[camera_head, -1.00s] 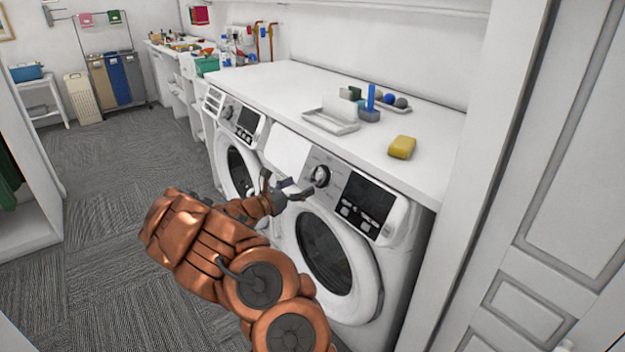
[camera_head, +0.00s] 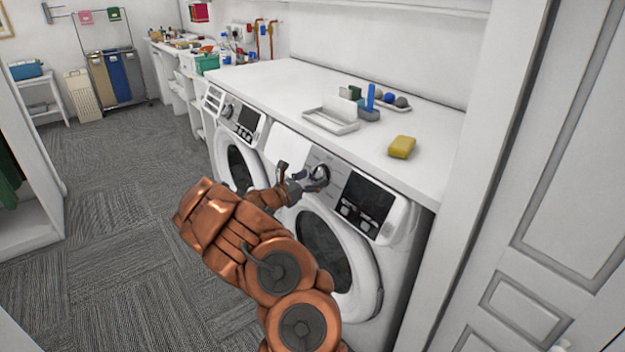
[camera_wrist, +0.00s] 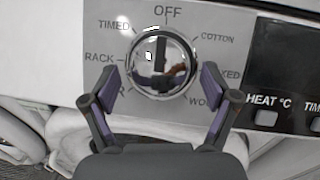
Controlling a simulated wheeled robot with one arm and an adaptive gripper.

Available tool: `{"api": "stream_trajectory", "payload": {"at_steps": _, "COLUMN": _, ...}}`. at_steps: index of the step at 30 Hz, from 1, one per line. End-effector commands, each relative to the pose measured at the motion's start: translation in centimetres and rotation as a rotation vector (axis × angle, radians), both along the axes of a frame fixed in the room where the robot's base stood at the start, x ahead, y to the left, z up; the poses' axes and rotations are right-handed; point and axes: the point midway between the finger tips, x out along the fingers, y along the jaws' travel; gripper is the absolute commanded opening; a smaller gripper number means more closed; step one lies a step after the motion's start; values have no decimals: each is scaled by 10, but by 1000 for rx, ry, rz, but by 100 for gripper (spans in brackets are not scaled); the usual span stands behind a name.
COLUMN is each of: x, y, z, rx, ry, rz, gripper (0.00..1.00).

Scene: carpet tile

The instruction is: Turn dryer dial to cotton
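The dryer dial (camera_head: 321,174) is a round chrome knob on the panel of the nearer front-loading machine (camera_head: 375,262). In the wrist view the dial (camera_wrist: 160,62) is ringed by labels: OFF at the top, COTTON (camera_wrist: 217,37) at upper right, TIMED and RACK at left. A dark vertical mark on the knob appears to line up with OFF. My gripper (camera_wrist: 160,80) is open, one finger at the dial's lower left and one at its lower right, with nothing between the tips that I can see held. In the head view my gripper (camera_head: 299,178) is just left of the dial.
A second machine (camera_head: 238,140) stands to the left. The white counter (camera_head: 285,85) above holds a tray (camera_head: 331,121) and a yellow sponge (camera_head: 402,147). A dark display (camera_head: 367,199) with buttons lies right of the dial. Carpet floor at left is clear.

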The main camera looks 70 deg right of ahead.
Motion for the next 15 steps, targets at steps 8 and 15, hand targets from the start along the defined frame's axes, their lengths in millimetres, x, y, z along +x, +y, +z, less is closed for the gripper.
{"api": "stream_trajectory", "payload": {"at_steps": 8, "x": 0, "y": 0, "z": 0, "rx": 0, "ry": 0, "rz": 0, "gripper": 54}}
{"api": "stream_trajectory", "payload": {"at_steps": 15, "x": 0, "y": 0, "z": 0, "rx": 0, "ry": 0, "rz": 0, "gripper": 29}}
